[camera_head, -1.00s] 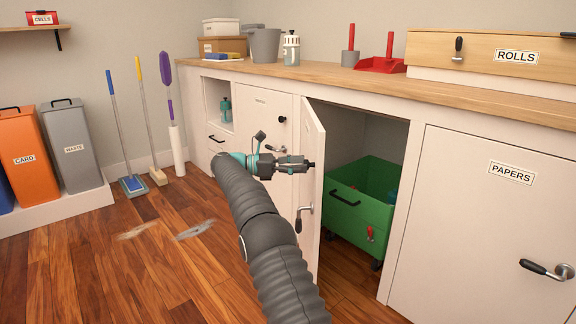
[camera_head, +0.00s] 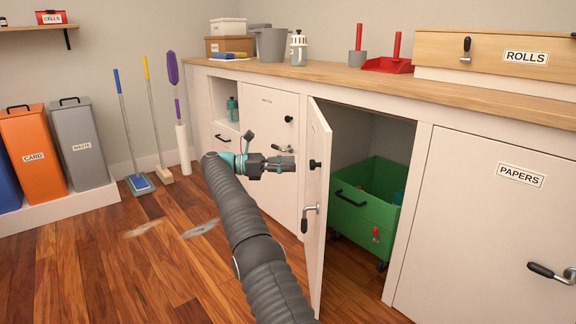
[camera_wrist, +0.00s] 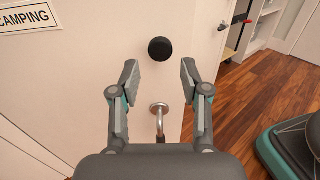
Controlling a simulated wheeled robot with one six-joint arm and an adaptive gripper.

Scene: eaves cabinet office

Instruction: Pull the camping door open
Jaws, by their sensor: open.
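The camping door (camera_head: 318,240) stands ajar in the head view, swung out from the cupboard front. In the wrist view its white face (camera_wrist: 95,70) fills the left and middle, with the "CAMPING" label (camera_wrist: 28,17) at upper left. A round black knob (camera_wrist: 160,49) sits on it above a metal lever handle (camera_wrist: 159,108); the head view also shows the knob (camera_head: 315,164) and the lever (camera_head: 307,216). My gripper (camera_head: 291,163) is left of the door at knob height, apart from it. In the wrist view my gripper (camera_wrist: 160,75) is open and empty, the knob just beyond its fingertips.
A green wheeled crate (camera_head: 362,215) stands inside the open cupboard. The closed papers door (camera_head: 480,225) is to the right, and another closed door (camera_head: 265,150) is to the left. Brooms (camera_head: 150,125) and bins (camera_head: 80,145) stand at left.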

